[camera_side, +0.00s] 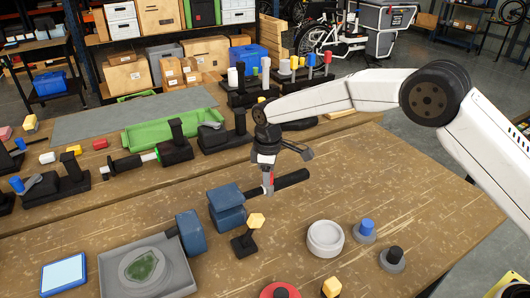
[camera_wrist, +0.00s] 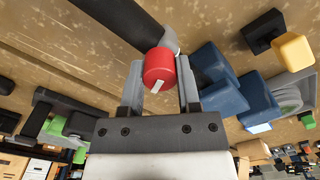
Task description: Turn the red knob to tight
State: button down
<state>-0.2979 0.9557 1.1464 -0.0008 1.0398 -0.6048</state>
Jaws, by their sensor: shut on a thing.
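The red knob (camera_wrist: 160,70) is a round cap with a short white mark on its face, in the middle of the wrist view. No tight marking can be made out.
A blue vise-like block (camera_side: 226,207) stands close to the left of my gripper. A grey tray (camera_side: 181,279), a yellow-topped knob (camera_side: 256,220) and a white round dish (camera_side: 325,239) are nearer the front. A green tray (camera_side: 150,136) lies behind. Bare table shows right of the bar.

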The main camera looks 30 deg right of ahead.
jog(key=m, duration=0.6)
jog(key=shift+m, duration=0.3)
jog(key=m, duration=0.3)
jog(key=shift+m, duration=0.4)
jog(key=m, duration=0.3)
jog(key=shift+m, duration=0.3)
jog(key=m, duration=1.3)
jog(key=shift+c, duration=1.6)
grip_release()
